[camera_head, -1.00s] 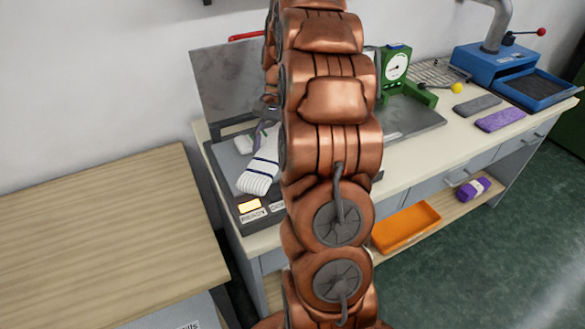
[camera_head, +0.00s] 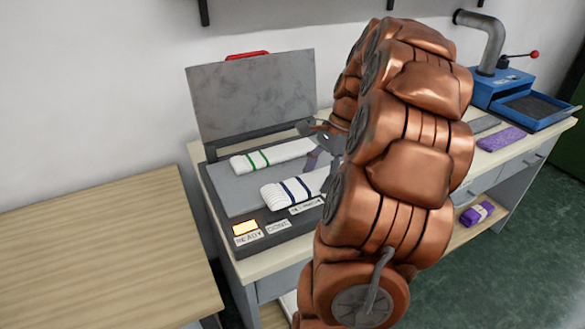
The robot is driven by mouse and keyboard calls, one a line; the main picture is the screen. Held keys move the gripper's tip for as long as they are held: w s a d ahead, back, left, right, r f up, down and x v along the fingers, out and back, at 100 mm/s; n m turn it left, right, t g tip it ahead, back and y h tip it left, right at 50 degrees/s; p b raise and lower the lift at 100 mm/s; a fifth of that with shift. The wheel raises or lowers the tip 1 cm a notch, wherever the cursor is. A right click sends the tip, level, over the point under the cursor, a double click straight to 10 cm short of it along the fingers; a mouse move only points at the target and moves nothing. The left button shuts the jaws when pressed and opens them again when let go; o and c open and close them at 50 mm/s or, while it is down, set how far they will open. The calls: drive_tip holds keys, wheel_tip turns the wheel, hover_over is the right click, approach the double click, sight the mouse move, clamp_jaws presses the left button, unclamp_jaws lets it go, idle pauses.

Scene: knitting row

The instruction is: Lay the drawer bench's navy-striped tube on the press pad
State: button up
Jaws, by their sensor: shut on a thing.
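The navy-striped tube (camera_head: 290,191) is white with dark blue bands. It lies level over the front of the grey press pad (camera_head: 232,191) in the open press; whether it is touching the pad is hard to tell. Its right end is hidden behind my arm. My gripper (camera_head: 318,160) shows only partly at that right end, shut on the tube, with its fingertips mostly hidden. A white tube with green stripes (camera_head: 268,157) lies further back on the pad, apart from the navy-striped one.
The press lid (camera_head: 252,95) stands raised behind the pad. A lit yellow lamp (camera_head: 245,227) sits above the READY label. A wooden table (camera_head: 95,250) at the left is bare. At the right are a blue machine (camera_head: 500,90), a purple piece (camera_head: 502,139) and a rolled purple bundle (camera_head: 477,213).

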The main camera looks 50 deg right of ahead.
drive_tip(key=w, duration=0.3)
drive_tip(key=w+d+p, duration=0.1)
drive_tip(key=w, duration=0.2)
drive_tip(key=w+d+f, duration=0.1)
drive_tip(key=w, duration=0.3)
drive_tip(key=shift+w+d+p, duration=0.1)
drive_tip(key=shift+p, duration=0.25)
drive_tip(key=shift+f+p, duration=0.4)
drive_tip(key=shift+f, duration=1.35)
drive_tip(key=shift+f, duration=0.1)
drive_tip(key=o, duration=0.9)
drive_tip(key=b+v, duration=0.1)
drive_tip(key=v, duration=1.1)
drive_tip(key=shift+b, duration=0.35)
